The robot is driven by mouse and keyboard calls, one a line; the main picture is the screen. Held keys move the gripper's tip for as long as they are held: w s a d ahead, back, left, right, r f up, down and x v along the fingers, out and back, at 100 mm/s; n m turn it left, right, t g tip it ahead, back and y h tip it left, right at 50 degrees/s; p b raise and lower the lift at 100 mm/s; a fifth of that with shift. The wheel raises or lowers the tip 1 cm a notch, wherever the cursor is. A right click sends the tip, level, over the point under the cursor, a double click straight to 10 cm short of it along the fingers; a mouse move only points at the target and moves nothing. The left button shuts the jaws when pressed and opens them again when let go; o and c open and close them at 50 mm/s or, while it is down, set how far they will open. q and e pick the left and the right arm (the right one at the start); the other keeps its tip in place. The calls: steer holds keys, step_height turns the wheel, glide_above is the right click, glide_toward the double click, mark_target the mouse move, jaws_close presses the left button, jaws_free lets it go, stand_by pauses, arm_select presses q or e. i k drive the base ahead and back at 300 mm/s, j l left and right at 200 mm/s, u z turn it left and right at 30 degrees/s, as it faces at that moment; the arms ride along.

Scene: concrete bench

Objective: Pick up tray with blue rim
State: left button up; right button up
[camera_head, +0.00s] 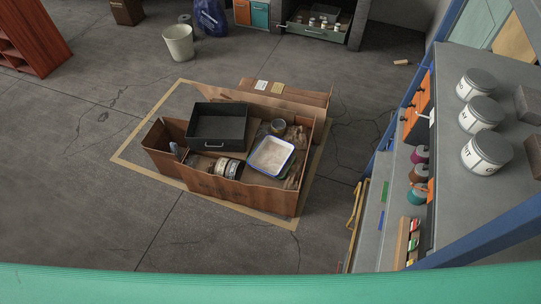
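The tray with a blue rim (287,144) is a small, pale rectangular tray. It lies slightly tilted inside an open wooden crate (230,192) on the floor, on the crate's right side. A dark grey metal box or drawer (218,138) with a handle sits beside it to the left. A small round tin (278,126) stands just behind the tray. Round striped tins (228,168) lie to its lower left. Neither of my grippers shows in the head view.
Yellow floor tape (142,166) frames the crate. A shelf unit with canisters (487,152) stands at the right. A pale bucket (179,42) and a blue bag (210,18) are at the back. A green edge (270,285) crosses the bottom. Floor left of the crate is clear.

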mark_target(272, 154)
steer(key=i+j+z, duration=0.35)
steer(key=i+z, duration=0.2)
steer(key=i+j+z, duration=0.3)
steer(key=i, duration=0.25)
steer(key=i+j+z, duration=0.35)
